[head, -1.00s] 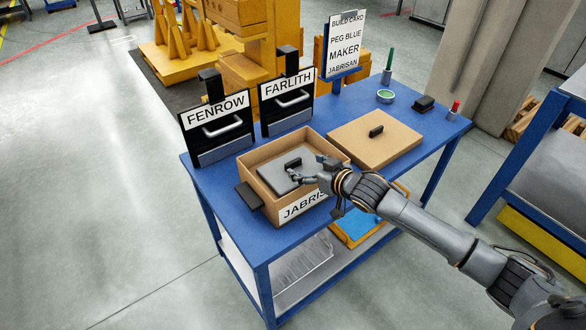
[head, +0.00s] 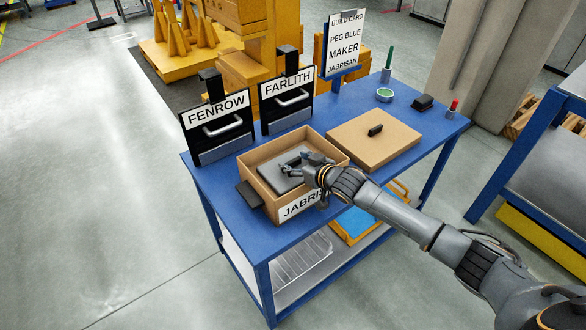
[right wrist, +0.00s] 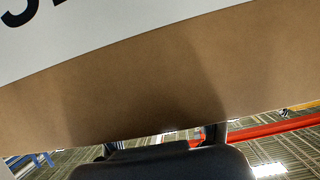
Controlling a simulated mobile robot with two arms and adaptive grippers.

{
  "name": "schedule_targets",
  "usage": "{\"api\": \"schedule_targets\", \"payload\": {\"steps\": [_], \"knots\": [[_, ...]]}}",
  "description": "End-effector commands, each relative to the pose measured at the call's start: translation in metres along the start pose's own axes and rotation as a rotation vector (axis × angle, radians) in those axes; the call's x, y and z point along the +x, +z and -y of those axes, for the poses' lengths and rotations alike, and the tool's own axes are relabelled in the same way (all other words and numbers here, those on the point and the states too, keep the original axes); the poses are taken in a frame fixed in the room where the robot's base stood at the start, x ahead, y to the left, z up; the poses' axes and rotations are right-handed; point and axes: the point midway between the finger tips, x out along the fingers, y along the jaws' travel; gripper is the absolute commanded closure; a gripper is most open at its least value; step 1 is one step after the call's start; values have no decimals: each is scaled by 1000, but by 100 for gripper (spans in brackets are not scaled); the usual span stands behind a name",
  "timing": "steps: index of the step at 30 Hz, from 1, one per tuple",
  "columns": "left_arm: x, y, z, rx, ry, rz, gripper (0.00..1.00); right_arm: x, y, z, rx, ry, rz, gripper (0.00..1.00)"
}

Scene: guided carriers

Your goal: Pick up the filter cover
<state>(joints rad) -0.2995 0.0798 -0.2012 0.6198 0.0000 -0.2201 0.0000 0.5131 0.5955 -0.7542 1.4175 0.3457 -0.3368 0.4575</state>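The filter cover seems to be the grey plate (head: 277,182) with a dark handle, lying inside the open cardboard box (head: 253,180) labelled JABRISAN. My right gripper (head: 296,163) reaches into the box from the right, with its fingers spread on either side of the handle. It looks open; contact with the handle cannot be made out. In the right wrist view the box wall (right wrist: 150,85) with its white label fills most of the picture, and the gripper fingers (right wrist: 172,140) stand apart at the bottom. My left gripper is not in view.
The box stands on a blue table (head: 355,187). Its cardboard lid (head: 360,145) with a black knob lies to the right. Black bins marked FENROW (head: 218,130) and FARLITH (head: 287,105) stand behind. A build card (head: 345,42), a green ring (head: 384,95) and small items are farther back.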

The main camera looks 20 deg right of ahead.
Motion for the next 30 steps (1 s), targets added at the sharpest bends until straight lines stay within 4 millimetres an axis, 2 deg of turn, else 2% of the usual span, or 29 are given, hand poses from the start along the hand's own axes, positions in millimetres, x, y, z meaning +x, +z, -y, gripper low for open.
{"api": "schedule_targets", "payload": {"steps": [1,7,17,23,24,30], "knots": [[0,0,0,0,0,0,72,0,0,0,0,0,0,53],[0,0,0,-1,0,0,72,0,0,0,0,0,1,94],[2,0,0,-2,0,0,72,-1,-4,0,0,0,-3,94],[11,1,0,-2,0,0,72,-9,-24,-1,-1,0,-8,94],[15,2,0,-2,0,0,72,-12,-33,-1,-1,0,-10,94],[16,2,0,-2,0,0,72,-53,-50,-1,-2,0,-5,94]]}}
